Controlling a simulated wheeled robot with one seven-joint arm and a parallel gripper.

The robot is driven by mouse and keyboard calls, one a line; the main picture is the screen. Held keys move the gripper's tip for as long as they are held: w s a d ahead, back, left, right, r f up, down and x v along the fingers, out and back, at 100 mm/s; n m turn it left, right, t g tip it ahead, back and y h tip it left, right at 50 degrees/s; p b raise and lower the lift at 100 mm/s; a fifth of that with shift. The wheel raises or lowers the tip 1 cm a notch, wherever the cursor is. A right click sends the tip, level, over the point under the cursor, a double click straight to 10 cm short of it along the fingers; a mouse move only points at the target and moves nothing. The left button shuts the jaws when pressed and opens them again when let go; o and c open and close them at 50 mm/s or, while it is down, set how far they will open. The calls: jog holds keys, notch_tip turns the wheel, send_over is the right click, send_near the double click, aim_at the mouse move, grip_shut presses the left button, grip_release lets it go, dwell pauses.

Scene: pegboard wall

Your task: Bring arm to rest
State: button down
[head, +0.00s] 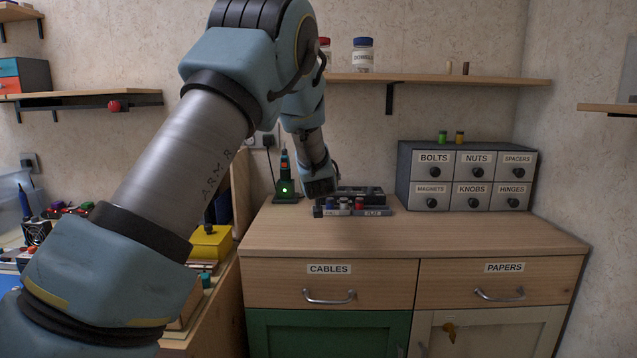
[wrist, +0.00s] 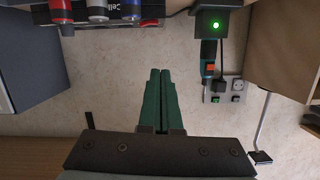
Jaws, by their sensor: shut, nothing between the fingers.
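My arm reaches across the head view from the lower left, with its wrist over the back left of the wooden cabinet top (head: 440,232). In the wrist view my gripper (wrist: 156,75) has its two green fingers together, with nothing between them. In the head view the fingers cannot be made out clearly. The wrist hangs beside a dark rack of cells (head: 373,211). In the wrist view red, white and blue cells (wrist: 97,10) show at the top left, apart from the fingertips.
A green-lit device (head: 285,190) stands just left of my wrist. A labelled drawer unit (head: 466,175) stands at the back right. Shelves (head: 450,79) hang above. A cluttered bench with a yellow box (head: 211,243) is at left. The cabinet top's front and right are clear.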

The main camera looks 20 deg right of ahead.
dwell(0.5)
jog(key=s+a+f+g+y+p, duration=0.1)
jog(key=s+a+g, duration=0.1)
jog(key=a, duration=0.6)
jog(key=s+a+f+n+g+y+p, duration=0.1)
jog(key=s+a+g, duration=0.1)
jog(key=a, duration=0.6)
jog(key=s+a+f+n+g+y+p, duration=0.1)
jog(key=s+a, duration=0.2)
jog(key=a, duration=0.6)
jog(key=shift+s+g, duration=0.1)
jog(key=shift+g, duration=0.3)
jog(key=s+a+f+n+g+y+p, duration=0.1)
jog(key=s+a+g, duration=0.2)
jog(key=s+a, duration=0.6)
jog(key=s+a+f+n+g+y+p, duration=0.1)
jog(key=s+a+g, duration=0.2)
jog(key=s+a, duration=0.6)
jog(key=s, duration=0.4)
jog(key=shift+s+n+g+y+p, duration=0.3)
jog(key=shift+s+y+p, duration=0.05)
jog(key=shift+s+y, duration=0.05)
jog(key=shift+a, duration=0.1)
